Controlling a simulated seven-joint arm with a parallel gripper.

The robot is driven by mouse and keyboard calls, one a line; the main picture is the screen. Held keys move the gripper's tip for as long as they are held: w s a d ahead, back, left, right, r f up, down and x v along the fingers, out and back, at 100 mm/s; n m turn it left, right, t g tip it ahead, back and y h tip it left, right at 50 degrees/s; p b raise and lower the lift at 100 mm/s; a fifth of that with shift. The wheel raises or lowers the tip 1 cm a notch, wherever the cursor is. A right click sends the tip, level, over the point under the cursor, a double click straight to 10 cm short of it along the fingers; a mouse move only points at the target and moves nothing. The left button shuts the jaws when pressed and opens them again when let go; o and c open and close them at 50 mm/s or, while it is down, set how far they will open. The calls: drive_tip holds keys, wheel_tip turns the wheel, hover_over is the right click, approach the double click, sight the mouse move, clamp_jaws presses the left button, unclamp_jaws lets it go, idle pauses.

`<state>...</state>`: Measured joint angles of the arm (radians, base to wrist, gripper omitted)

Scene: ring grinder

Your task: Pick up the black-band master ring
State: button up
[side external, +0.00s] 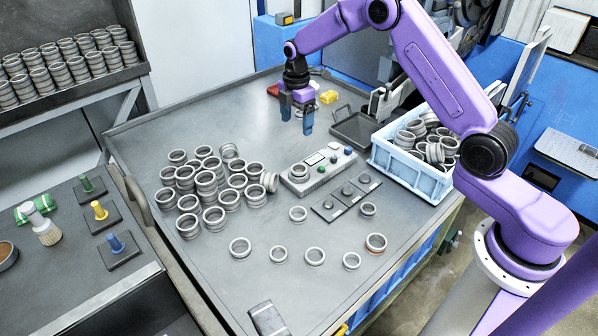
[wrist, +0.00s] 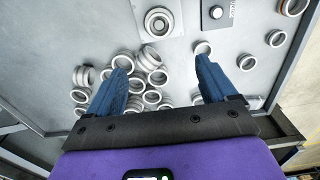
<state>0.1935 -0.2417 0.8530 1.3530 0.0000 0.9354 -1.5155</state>
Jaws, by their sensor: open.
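I cannot surely pick out a black band on any ring. Loose grey rings lie apart at the table's front, among them a ring (side external: 315,262), a ring (side external: 351,266) and a ring with an orange-brown band (side external: 376,250). Another single ring (side external: 368,214) lies by the dark pads. In the wrist view, single rings (wrist: 276,44) (wrist: 246,68) lie at the right, with band colours hard to read. My gripper (side external: 296,119) is open and empty, above the table's back part. In the wrist view its blue fingers (wrist: 162,63) are spread wide above the table.
Stacked rings (side external: 207,184) crowd the left of the table. A gauge box (side external: 322,180) bearing a ring and dark pads (side external: 327,211) stand mid-table. A blue crate of rings (side external: 405,178) and a dark tray (side external: 352,142) are at the right. The table's front is fairly clear.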

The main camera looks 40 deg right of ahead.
drive_tip(key=f, duration=0.1)
hover_over(299, 171)
drive_tip(key=f, duration=1.1)
drive_tip(key=shift+a+f, duration=0.2)
drive_tip(key=shift+s+d+f, duration=0.1)
drive_tip(key=shift+d+f, duration=0.05)
drive_tip(key=shift+f, duration=2.5)
